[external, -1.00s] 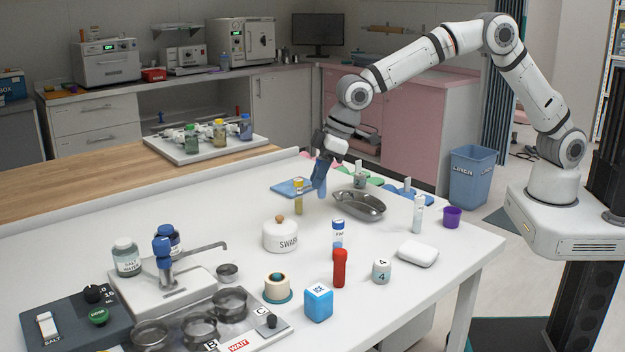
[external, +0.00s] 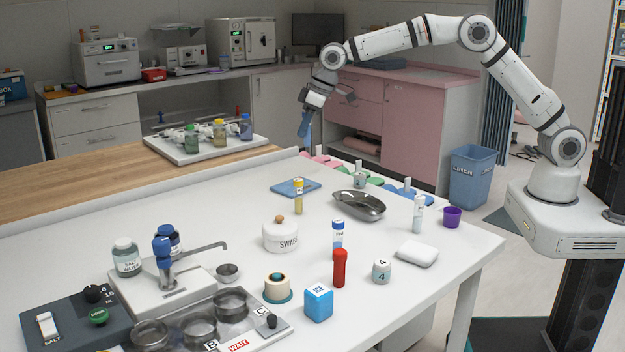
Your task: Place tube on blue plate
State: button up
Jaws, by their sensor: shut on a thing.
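The blue plate (external: 283,189) lies flat on the far part of the white table. A yellow-capped tube (external: 298,203) stands upright just in front of it and overlaps it in the picture. A blue-capped tube (external: 337,240), a solid red tube (external: 339,270) and a white-capped clear tube (external: 418,215) also stand upright on the table. My gripper (external: 306,114) is raised at the table's far edge, behind the plate. It is shut on a slim blue thing (external: 303,128) that hangs down; I cannot tell exactly what it is.
A metal kidney dish (external: 359,206) lies right of the plate. A white swab jar (external: 281,236) stands nearer. A tray with bottles (external: 205,143) sits at the back left, and coloured racks (external: 365,177) line the far right edge. The table's left middle is clear.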

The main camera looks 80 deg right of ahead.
send_over(307, 185)
jog(key=shift+m, duration=0.3)
jog(key=shift+a+f+p, duration=0.15)
jog(key=shift+f+p, duration=0.75)
jog(key=shift+f, duration=6.6)
jog(key=shift+f, duration=0.2)
jog(key=o, duration=1)
jog(key=shift+c, duration=0.2)
